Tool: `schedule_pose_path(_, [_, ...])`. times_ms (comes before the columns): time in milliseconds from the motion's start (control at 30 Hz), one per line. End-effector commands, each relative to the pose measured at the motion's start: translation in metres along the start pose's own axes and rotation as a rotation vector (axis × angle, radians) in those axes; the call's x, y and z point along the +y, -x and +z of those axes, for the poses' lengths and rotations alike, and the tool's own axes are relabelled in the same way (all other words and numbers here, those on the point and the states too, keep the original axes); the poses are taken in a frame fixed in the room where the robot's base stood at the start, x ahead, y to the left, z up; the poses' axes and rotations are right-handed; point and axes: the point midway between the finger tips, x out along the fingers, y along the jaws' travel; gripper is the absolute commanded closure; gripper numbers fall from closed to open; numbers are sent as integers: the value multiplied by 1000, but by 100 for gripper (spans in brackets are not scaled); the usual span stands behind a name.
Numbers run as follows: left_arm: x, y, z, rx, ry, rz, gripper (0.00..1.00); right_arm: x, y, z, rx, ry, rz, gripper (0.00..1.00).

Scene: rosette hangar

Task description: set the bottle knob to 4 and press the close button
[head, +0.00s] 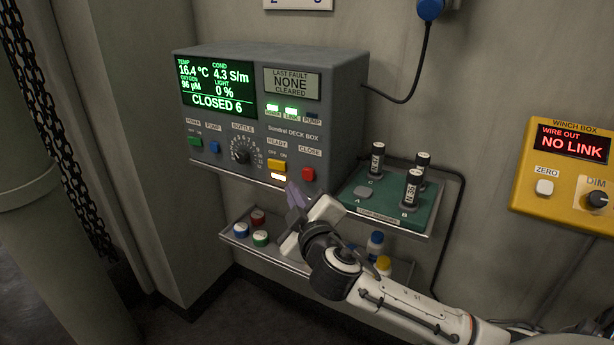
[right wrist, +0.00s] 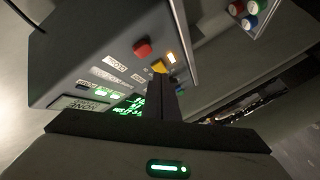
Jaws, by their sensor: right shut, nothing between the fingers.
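The grey deck box (head: 345,95) hangs on the wall at the left centre of the head view. Its green screen (head: 217,88) reads "CLOSED 6". The dark bottle knob (head: 241,153) sits low on its front inside a ring of numbers; its pointer is too small to read. The red close button (head: 308,174) is at the lower right of the panel and shows in the right wrist view (right wrist: 142,48). My right gripper (head: 292,190) is shut and empty, just below the box near the yellow ready button (head: 277,166). My left gripper is not in view.
A green tray (head: 362,207) with several dark bottles stands right of the box. A lower shelf (head: 235,240) holds coloured caps and small bottles. A yellow winch box (head: 530,180) reading "NO LINK" hangs at the right. A chain (head: 45,110) hangs at the left.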

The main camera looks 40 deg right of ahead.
Motion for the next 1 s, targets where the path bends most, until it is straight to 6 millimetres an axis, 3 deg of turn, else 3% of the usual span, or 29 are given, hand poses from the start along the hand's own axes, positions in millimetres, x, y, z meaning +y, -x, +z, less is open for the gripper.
schedule_pose_path(300, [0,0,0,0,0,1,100,14,-20,14,0,0,0,100])
schedule_pose_path(1000, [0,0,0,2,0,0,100,16,-21,16,0,0,0,100])
